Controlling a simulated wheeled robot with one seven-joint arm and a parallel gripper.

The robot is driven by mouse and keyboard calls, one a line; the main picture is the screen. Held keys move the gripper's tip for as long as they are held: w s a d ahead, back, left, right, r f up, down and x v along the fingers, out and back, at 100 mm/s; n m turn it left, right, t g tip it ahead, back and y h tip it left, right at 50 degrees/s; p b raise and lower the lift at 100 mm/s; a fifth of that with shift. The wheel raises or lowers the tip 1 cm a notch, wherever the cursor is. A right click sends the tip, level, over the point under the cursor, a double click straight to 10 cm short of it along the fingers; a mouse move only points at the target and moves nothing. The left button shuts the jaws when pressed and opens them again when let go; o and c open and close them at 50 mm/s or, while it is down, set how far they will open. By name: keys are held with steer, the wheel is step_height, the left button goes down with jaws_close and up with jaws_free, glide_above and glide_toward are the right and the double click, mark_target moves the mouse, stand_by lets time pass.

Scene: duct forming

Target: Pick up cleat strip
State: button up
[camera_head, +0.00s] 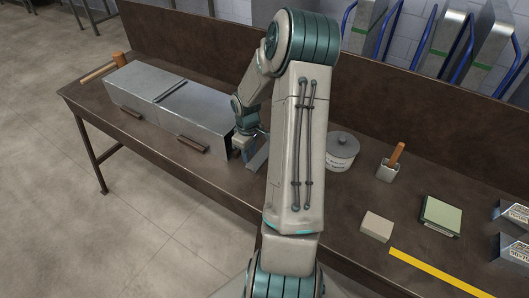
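My gripper (245,142) is low over the bench, at the right end of the metal duct. My own arm covers part of it, and its fingers are too small and hidden to tell open from shut. A flat grey metal piece (258,159), possibly a cleat strip, shows just below and right of the gripper, partly behind my arm. I cannot tell whether the gripper touches it. The grey sheet-metal duct (140,83) lies on the bench in two sections, with a dark narrow strip (170,90) across the top at their joint.
The brown bench (230,194) has a raised back panel (400,103). A mallet (104,69) lies at the left.

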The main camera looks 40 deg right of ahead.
steer(key=shift+s+a+f, duration=0.1)
steer(key=shift+f, duration=0.55)
steer(key=shift+f+p, duration=0.65)
steer(key=shift+f, duration=1.4)
jaws_close()
